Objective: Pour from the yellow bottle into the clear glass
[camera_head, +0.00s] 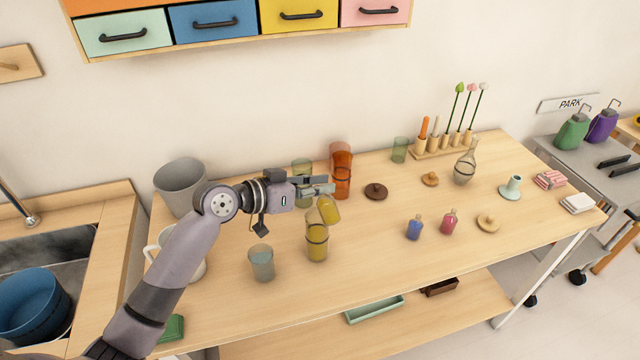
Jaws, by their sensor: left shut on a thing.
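My left gripper (325,189) is shut on a yellow see-through vessel (329,210), which I take for the yellow bottle. It is tilted, just above an upright yellow-tinted glass (317,243) with dark bands. I cannot tell whether the two touch or whether anything flows. A clear, greyish glass (262,264) stands upright on the table to the left, apart from the gripper. My right gripper is not in view.
An orange glass vessel (341,172) and a green glass (302,169) stand close behind the gripper. A grey bin (181,186) and a white mug (192,266) are left. Small blue (414,228) and pink (449,222) bottles stand right. The front middle of the table is clear.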

